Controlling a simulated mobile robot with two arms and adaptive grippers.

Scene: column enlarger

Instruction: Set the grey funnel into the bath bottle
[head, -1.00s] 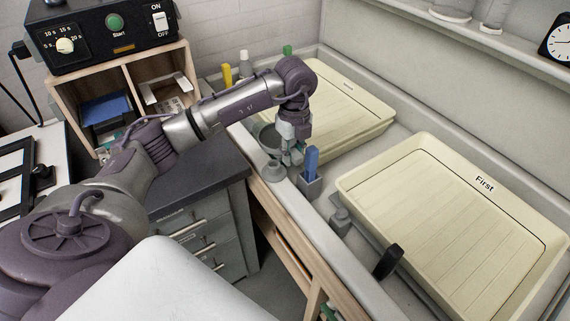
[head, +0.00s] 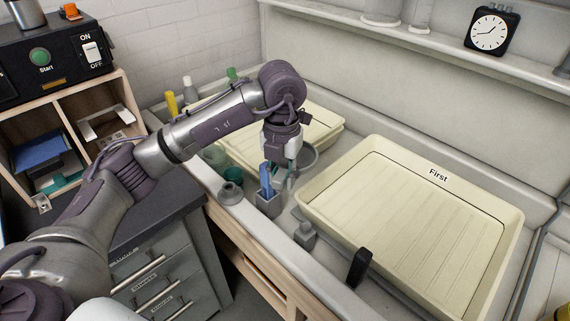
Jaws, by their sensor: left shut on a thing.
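My left gripper (head: 284,180) points down over the sink ledge, just behind a small grey holder. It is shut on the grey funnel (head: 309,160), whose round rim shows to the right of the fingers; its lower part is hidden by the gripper. A squat grey vessel with a narrow round mouth (head: 231,193) stands on the ledge, left of the gripper and apart from it. It may be the bath bottle, but I cannot tell for sure. My right gripper is not in view.
The grey holder (head: 268,207) with blue items stands close to the fingers. The "First" tray (head: 400,215) lies to the right, another tray (head: 318,117) behind. A small grey block (head: 304,236) and black clip (head: 358,268) are in front.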

